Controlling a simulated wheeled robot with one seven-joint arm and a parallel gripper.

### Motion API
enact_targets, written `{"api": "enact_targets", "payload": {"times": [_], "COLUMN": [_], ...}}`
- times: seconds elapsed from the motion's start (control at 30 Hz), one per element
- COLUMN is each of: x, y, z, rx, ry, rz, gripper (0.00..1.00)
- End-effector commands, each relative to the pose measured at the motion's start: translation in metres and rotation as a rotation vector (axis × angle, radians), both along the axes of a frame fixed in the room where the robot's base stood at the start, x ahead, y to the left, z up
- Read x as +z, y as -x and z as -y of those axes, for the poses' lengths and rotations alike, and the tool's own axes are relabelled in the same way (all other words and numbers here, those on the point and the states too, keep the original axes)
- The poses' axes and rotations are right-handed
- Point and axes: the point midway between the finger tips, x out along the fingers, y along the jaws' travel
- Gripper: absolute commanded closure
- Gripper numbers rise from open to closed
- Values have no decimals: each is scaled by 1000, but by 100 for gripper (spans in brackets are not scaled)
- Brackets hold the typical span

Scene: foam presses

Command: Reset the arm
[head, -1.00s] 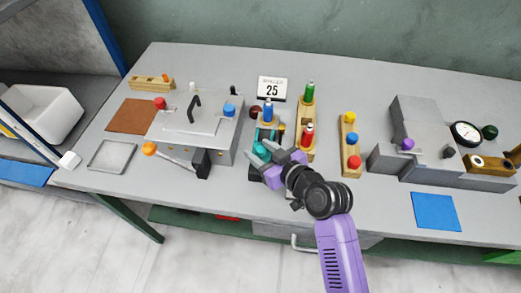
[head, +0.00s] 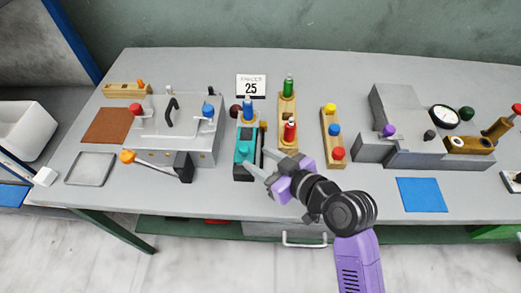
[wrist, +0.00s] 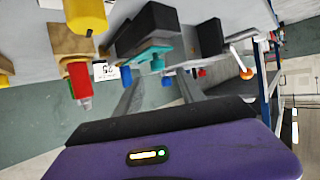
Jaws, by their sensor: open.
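My purple and black arm reaches up from the lower right in the head view. My gripper (head: 262,165) is open, with nothing between its two grey fingers. It is just right of the teal device (head: 246,150), over the table's front part. In the wrist view the two fingers (wrist: 158,92) point up the picture, spread apart, and the teal device (wrist: 148,56) shows beyond them. I cannot tell whether a finger touches the device.
The grey table (head: 300,203) holds a press with an orange-knobbed lever (head: 128,157) at left. Wooden blocks with coloured pegs stand at the middle, including the red-and-yellow one (head: 331,135). A grey gauge fixture (head: 385,110) and blue mat (head: 421,195) are at right.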

Motion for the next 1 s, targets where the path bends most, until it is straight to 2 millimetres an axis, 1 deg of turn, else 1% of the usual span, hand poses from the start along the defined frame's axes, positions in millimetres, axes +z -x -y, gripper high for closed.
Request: {"api": "enact_targets", "payload": {"times": [0.27,0.33,0.4,0.5,0.57,0.67,0.77,0.87,0.97,1.0], "x": [0,5,14,37,43,46,45,42,40,39], "y": [-1,-5,-14,-25,-24,-13,4,28,60,74], "z": [0,2,8,23,36,59,81,104,126,135], "rx": [-5,-33,-81,-171,-233,-331,-411,-488,-557,-582], "ry": [-8,-34,-61,-109,-138,-177,-203,-224,-237,-239], "rz": [-5,0,21,81,109,149,180,209,240,250], "gripper": [54,54,54,54,54,54,54,54,54,54]}}
